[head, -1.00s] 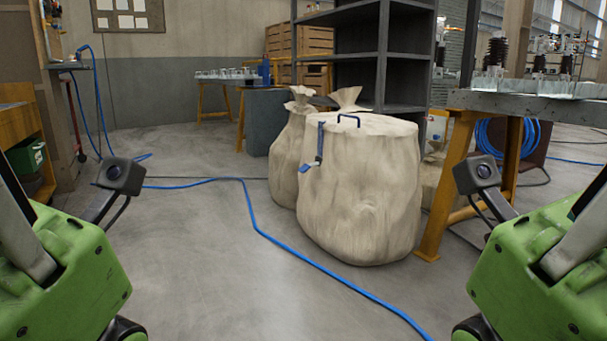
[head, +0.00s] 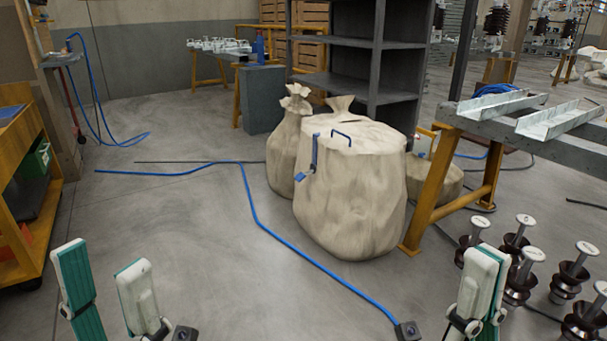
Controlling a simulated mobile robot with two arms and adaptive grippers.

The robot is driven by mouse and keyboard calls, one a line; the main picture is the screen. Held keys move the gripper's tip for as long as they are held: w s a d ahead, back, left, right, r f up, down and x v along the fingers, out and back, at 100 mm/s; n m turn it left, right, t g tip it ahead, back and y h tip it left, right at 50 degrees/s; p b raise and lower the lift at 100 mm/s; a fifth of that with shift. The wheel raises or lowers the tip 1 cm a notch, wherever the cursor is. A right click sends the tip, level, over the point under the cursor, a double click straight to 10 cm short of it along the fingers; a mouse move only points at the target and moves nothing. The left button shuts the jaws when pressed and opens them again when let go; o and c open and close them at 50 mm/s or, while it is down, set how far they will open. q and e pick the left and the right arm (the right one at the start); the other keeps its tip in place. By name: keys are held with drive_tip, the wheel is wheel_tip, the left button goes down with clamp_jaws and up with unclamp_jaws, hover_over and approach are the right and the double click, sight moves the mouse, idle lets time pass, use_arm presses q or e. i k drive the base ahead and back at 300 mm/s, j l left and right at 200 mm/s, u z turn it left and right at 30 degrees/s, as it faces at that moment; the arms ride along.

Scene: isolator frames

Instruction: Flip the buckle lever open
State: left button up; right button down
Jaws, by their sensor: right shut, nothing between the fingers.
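A blue buckle lever (head: 315,152) lies against the upper left side of a large beige sack-like container (head: 352,200). Its strip runs down from the top rim to a small blue tab (head: 300,176). It is too small to tell how the lever is latched. A blue handle (head: 341,136) stands on the container's top. My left gripper (head: 104,268) is at the lower left, its two fingers apart and empty. My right gripper (head: 489,262) is at the lower right, its fingers together and empty. Both are well apart from the buckle.
A blue hose (head: 262,231) runs across the floor before the container. A tied sack (head: 289,145) stands behind it. A yellow-legged table (head: 432,190) with metal channels and several dark insulators (head: 521,272) are at the right. An orange cart (head: 30,190) stands left.

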sight(301, 176)
drive_tip(key=i+l+u, duration=0.1)
drive_tip(key=i+u, duration=0.25)
drive_tip(key=i, duration=1.6)
